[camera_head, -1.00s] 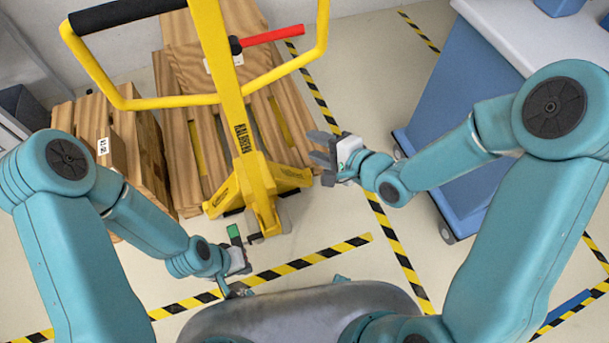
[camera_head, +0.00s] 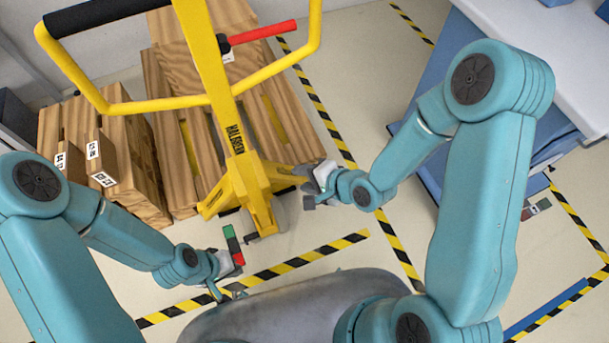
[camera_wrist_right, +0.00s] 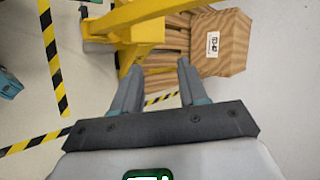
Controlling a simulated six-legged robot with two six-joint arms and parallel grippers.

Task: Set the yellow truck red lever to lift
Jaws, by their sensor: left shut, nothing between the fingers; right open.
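The yellow truck (camera_head: 228,120) stands ahead of me, its handle loop at the top of the head view. Its red lever (camera_head: 262,33) sticks out to the right from a black knob on the mast. My right gripper (camera_head: 312,184) is open and empty, low and to the right of the mast, well below the lever. In the right wrist view its two fingers (camera_wrist_right: 156,85) are apart, with the yellow truck (camera_wrist_right: 140,28) beyond them. My left gripper (camera_head: 232,250) is shut and empty, low near the truck's foot, away from the lever.
Labelled wooden boxes (camera_head: 125,140) stand at the left. A blue cart (camera_head: 440,110) with a pale top is at the right. Striped tape (camera_head: 305,255) marks the open floor.

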